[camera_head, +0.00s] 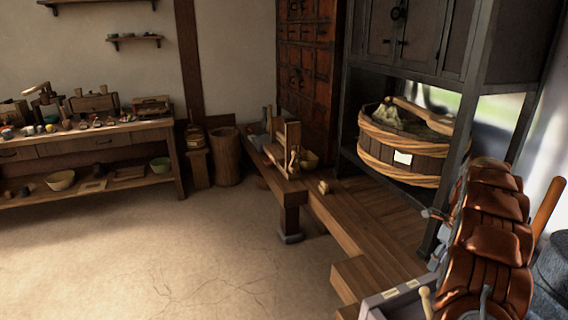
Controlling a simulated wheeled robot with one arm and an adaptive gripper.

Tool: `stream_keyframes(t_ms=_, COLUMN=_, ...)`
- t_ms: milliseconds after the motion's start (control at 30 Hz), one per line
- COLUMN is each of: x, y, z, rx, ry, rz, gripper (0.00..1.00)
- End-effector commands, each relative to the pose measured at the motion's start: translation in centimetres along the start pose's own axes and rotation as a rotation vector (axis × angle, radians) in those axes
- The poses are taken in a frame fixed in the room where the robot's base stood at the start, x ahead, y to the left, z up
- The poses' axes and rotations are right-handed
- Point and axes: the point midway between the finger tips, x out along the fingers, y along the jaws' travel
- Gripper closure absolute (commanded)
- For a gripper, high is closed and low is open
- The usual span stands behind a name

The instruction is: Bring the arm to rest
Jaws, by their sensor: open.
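My gripper is not in view in the head camera view, and no part that I can tell for sure as my arm shows. The task names no other object.
A long table (95,136) with small items stands at left. A low wooden bench (276,180) stands mid-picture. A rope-bound tub (407,165) sits in a dark frame at right. Brown, leather-like segmented pieces (490,245) crowd the near right. The floor (160,250) at left is clear.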

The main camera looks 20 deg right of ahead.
Motion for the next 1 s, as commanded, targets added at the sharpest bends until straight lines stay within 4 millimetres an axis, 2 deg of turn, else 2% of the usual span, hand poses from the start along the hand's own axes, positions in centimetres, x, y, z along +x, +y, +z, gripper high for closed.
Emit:
stream_keyframes(t_ms=267, x=0.0, y=0.0, z=0.0, rx=-0.001, ry=0.000, rz=0.000, gripper=0.39)
stream_keyframes(t_ms=667, x=-2.5, y=8.4, z=3.1, rx=-0.381, ry=0.038, rz=0.009, gripper=0.39)
stream_keyframes(t_ms=1000, x=-4.0, y=16.1, z=4.2, rx=-0.727, ry=0.070, rz=0.024, gripper=0.39)
